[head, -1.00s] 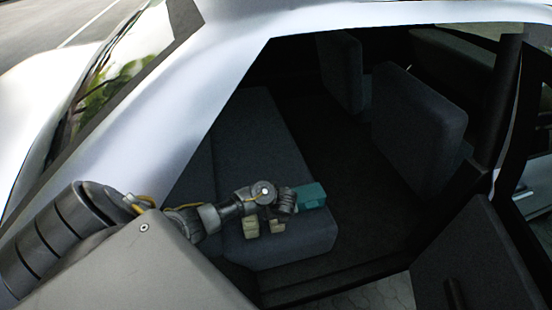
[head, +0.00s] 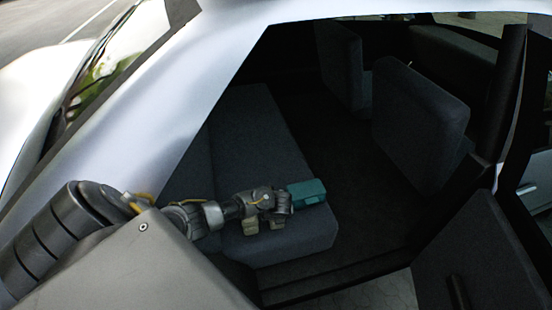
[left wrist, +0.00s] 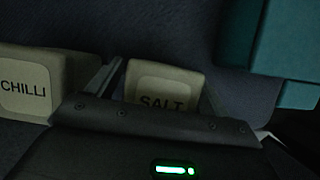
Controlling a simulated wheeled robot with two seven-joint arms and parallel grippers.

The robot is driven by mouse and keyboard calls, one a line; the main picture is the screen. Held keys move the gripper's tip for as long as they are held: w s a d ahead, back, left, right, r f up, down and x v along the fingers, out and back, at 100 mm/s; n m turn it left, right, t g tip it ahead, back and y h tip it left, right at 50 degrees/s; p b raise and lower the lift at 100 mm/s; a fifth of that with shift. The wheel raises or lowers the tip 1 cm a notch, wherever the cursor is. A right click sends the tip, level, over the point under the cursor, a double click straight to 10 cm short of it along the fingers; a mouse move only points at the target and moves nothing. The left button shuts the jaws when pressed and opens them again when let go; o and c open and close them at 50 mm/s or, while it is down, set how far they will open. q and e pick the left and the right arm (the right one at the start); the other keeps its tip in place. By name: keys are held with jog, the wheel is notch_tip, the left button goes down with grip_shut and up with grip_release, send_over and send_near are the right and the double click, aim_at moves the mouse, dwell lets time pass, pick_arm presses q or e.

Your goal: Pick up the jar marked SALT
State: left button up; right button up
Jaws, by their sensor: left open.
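The SALT jar (left wrist: 160,84), a beige block-shaped jar with black lettering, stands between the two fingers of my left gripper (left wrist: 162,72) in the left wrist view. The gripper is open, with a finger on each side of the jar; its lower part is hidden by the gripper body. A matching CHILLI jar (left wrist: 28,88) stands outside the left finger. In the head view my left gripper (head: 281,205) is low over the car seat, above two beige jars. The right one (head: 277,221) appears to be SALT, though no lettering is readable there. My right gripper is not in view.
A teal box (head: 307,191) is just beyond the gripper, and it shows at upper right in the left wrist view (left wrist: 268,45). The jars are on the dark seat (head: 310,238). The white car frame (head: 190,100) borders the opening. The seat's back part is clear.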

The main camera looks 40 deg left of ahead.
pick_arm(q)
jog(key=c, duration=1.2)
jog(key=shift+r, duration=0.1)
jog(key=shift+c, duration=0.2)
notch_tip(320, 180, up, 10)
jog(key=p, duration=0.3)
